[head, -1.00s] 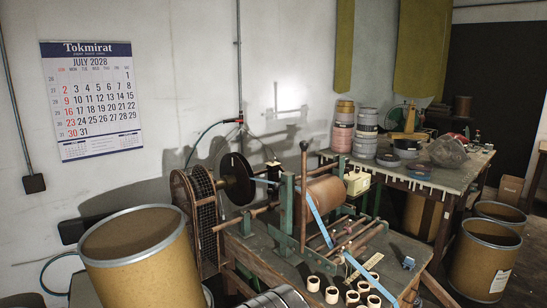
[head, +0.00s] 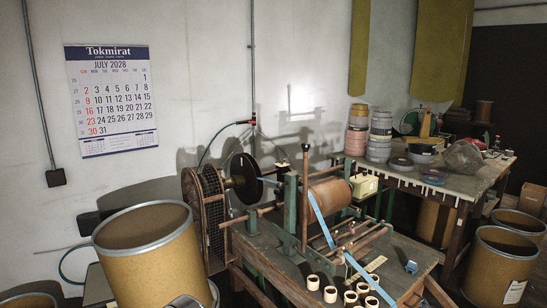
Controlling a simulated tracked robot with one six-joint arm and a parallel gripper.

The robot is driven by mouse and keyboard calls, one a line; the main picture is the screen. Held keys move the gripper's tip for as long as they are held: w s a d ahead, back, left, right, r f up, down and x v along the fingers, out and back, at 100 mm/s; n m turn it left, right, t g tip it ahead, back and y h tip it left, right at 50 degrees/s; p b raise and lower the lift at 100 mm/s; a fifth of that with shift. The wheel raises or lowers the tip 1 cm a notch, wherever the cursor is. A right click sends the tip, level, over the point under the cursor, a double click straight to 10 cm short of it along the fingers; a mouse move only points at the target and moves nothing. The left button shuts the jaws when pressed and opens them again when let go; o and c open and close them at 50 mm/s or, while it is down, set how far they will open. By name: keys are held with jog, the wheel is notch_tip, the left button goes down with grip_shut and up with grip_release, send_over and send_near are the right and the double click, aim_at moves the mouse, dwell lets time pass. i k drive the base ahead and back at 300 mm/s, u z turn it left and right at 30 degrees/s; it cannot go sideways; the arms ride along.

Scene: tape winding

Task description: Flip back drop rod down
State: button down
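The tape winding machine (head: 290,215) stands on a worktable in the middle of the head view. A brown roller (head: 330,196) sits between its green uprights, and a blue tape (head: 320,218) runs down over the front. Several reddish-brown rods (head: 362,240) lie across the bed to the right of the roller. I cannot tell which of them is the back drop rod, or whether it is up or down. A dark upright lever (head: 305,185) with a round knob stands in front of the roller.
Several pale spools (head: 330,294) stand on the table's front edge. A large open drum (head: 150,260) is at the left front, and more drums (head: 500,262) are at the right. A second table (head: 455,185) with stacked tape rolls is behind, by the wall.

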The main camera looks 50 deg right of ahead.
aim_at(305, 145)
jog(key=u, duration=1.05)
jog(key=k, duration=1.1)
jog(key=z, duration=0.65)
jog(key=i, duration=1)
jog(key=z, duration=0.05)
